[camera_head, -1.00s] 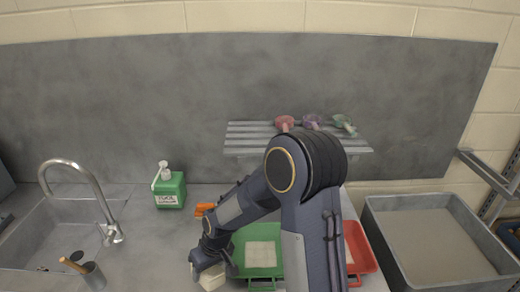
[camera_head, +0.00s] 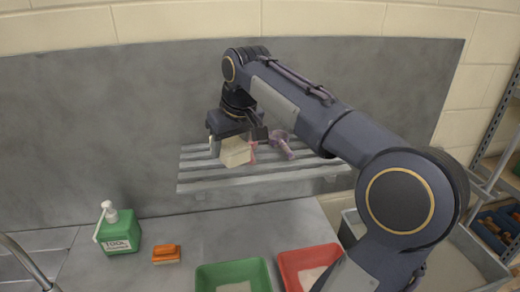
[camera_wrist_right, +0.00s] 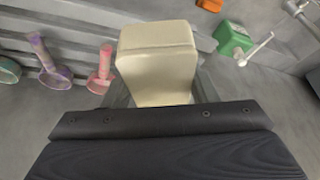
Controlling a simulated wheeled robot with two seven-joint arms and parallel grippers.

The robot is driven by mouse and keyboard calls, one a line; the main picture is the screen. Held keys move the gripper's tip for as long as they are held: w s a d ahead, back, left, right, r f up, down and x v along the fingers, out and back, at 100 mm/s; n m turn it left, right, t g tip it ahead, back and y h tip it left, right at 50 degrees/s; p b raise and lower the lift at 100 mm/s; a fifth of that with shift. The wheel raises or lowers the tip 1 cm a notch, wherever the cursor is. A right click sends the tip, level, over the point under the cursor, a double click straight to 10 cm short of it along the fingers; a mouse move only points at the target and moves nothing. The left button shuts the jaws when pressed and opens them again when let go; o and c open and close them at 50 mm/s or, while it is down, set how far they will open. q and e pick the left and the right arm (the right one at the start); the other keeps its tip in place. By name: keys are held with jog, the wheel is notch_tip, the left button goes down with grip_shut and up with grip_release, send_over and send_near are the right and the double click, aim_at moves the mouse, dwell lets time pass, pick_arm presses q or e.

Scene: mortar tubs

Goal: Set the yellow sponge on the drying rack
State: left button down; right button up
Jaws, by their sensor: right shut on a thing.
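My right gripper (camera_head: 236,138) is shut on a pale cream-yellow block, the sponge (camera_head: 236,153), and holds it at the left part of the drying rack (camera_head: 198,175). The rack is a grey slatted shelf on the wall panel. In the right wrist view, the sponge (camera_wrist_right: 158,65) sticks out beyond the gripper's dark body, with the slats (camera_wrist_right: 85,20) behind it. I cannot tell whether the sponge touches the slats. My left gripper is not in view.
A pink scoop (camera_wrist_right: 104,68), a purple scoop (camera_wrist_right: 50,65) and a green scoop (camera_wrist_right: 8,71) are on the rack. Below are a green soap bottle (camera_head: 119,233), an orange block (camera_head: 166,255), a green tub (camera_head: 213,272) and a red tub (camera_head: 303,256).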

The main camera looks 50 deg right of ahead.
jog(key=shift+s+d+r, duration=0.4)
jog(key=shift+d+r, duration=0.25)
jog(key=shift+r, duration=0.2)
send_near(204, 168)
jog(key=shift+w+d+f, duration=0.15)
jog(key=shift+w+f, duration=0.45)
jog(key=shift+f, duration=0.2)
jog(key=shift+w+f, duration=0.2)
jog(key=shift+f, duration=0.05)
jog(key=f, duration=0.3)
jog(key=shift+w+f, duration=0.25)
jog(key=shift+f, duration=0.05)
jog(key=shift+f, duration=0.15)
jog(key=o, duration=1)
